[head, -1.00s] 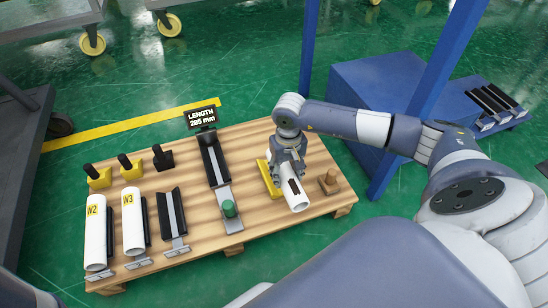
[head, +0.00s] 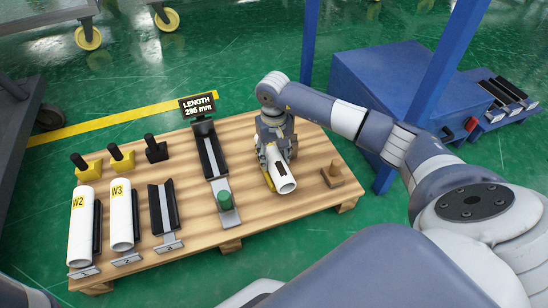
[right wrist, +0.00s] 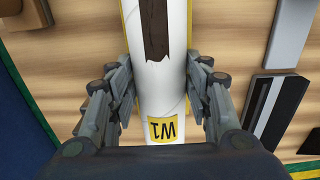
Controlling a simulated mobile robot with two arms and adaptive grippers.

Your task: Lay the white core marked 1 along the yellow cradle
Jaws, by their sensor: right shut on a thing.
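The white core marked W1 (head: 286,187) is between the fingers of my right gripper (head: 274,154), with a dark brown patch on its upper side. In the right wrist view the core (right wrist: 165,90) runs lengthwise between the fingers, which press on both sides, and its yellow label reads upside down. The yellow cradle (right wrist: 124,22) lies under the core and lines up with it; thin yellow edges show on both sides. Most of the cradle is hidden, and I cannot tell whether the core touches it. My left gripper is not in view.
White cores W2 (head: 82,232) and W3 (head: 122,222) lie at the left of the wooden board, beside an empty dark holder (head: 164,210). A length gauge with a display (head: 197,105) and green knob (head: 223,199) stands left of the cradle. A brown block (head: 333,175) stands right.

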